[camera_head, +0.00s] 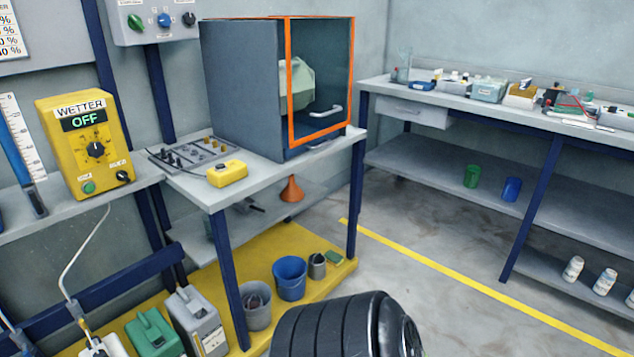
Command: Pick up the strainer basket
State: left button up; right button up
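I cannot make out a strainer basket with certainty. A small dark grey metal container (317,266) with a thin handle stands on the yellow floor platform (262,243) under the bench; it is too small to tell whether it is a strainer basket. A blue bucket (290,279) stands to its left, and a grey bucket (255,306) with something dark inside is further left. Neither gripper is in view. A black ribbed part at the bottom middle looks like part of my own arm.
A bench (205,188) carries an orange-edged cabinet (244,85) and a yellow box (228,174). A yellow WETTER control box (88,145) stands at left. Grey and green jugs (152,334) stand at lower left. A long bench (470,104) runs along the right. The floor between is clear.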

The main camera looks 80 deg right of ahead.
aim_at(317, 260)
jog(key=z, duration=2.55)
